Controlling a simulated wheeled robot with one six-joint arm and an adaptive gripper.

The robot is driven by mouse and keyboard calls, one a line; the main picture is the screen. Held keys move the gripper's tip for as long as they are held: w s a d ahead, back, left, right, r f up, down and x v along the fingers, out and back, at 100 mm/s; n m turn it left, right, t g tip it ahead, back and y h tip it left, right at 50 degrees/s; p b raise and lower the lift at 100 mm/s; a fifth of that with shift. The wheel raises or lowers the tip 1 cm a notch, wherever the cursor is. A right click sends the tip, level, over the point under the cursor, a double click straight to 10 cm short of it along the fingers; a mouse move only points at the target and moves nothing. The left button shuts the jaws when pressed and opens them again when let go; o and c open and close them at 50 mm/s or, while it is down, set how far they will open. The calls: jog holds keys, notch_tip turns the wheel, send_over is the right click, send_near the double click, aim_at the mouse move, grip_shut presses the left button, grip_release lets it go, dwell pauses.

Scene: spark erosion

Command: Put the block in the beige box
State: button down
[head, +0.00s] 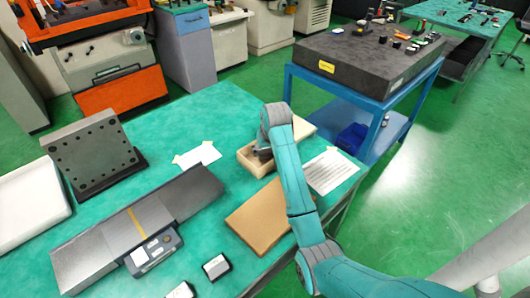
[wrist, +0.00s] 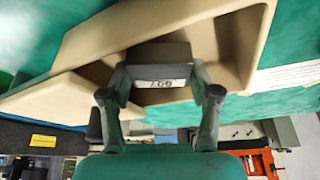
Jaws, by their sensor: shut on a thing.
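The beige box (head: 247,163) is an open tray on the green table, partly hidden behind my arm. In the wrist view the box (wrist: 262,30) fills the upper part. My gripper (wrist: 160,82) is shut on a dark grey block (wrist: 158,53) with a white printed label, held between the two fingers. The block is over the box opening, between its walls. I cannot tell whether it touches the floor of the box. In the head view my gripper (head: 263,152) is at the box, and the block is mostly hidden.
A brown board (head: 258,217) lies in front of the box, with a printed sheet (head: 330,171) to its right. Two small labelled blocks (head: 216,267) stand near the front edge. A long grey plate (head: 180,205) and a holed angle plate (head: 92,153) are at left.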

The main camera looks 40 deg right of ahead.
jog(key=shift+f, duration=0.6)
jog(key=c, duration=0.5)
grip_release()
jog(key=shift+f, duration=0.2)
jog(key=shift+v, duration=6.1)
